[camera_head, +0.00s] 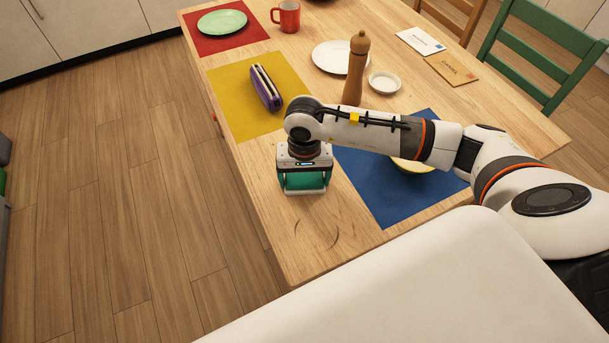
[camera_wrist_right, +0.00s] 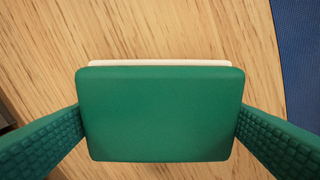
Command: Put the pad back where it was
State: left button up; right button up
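The pad (camera_head: 304,181) is a green block with a thin white layer along one edge, at the left edge of the wooden table (camera_head: 262,200). It also fills the middle of the right wrist view (camera_wrist_right: 160,113). My right gripper (camera_head: 304,184) points down over it. Its green ridged fingers meet the pad's left and right sides in the wrist view, so it looks shut on the pad. I cannot tell whether the pad touches the table or hangs just above it. My left gripper is not in view.
Faint curved dark marks (camera_head: 331,236) lie on bare wood near the front corner. A blue mat (camera_head: 383,205) with a partly hidden bowl (camera_head: 413,166) is right of the pad. A pepper mill (camera_head: 355,70) stands behind my arm.

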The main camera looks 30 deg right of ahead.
aim_at(305, 176)
jog(key=shift+o, duration=1.2)
jog(key=shift+r, duration=0.1)
notch_tip(305, 176, up, 12)
jog(key=shift+b, duration=0.45)
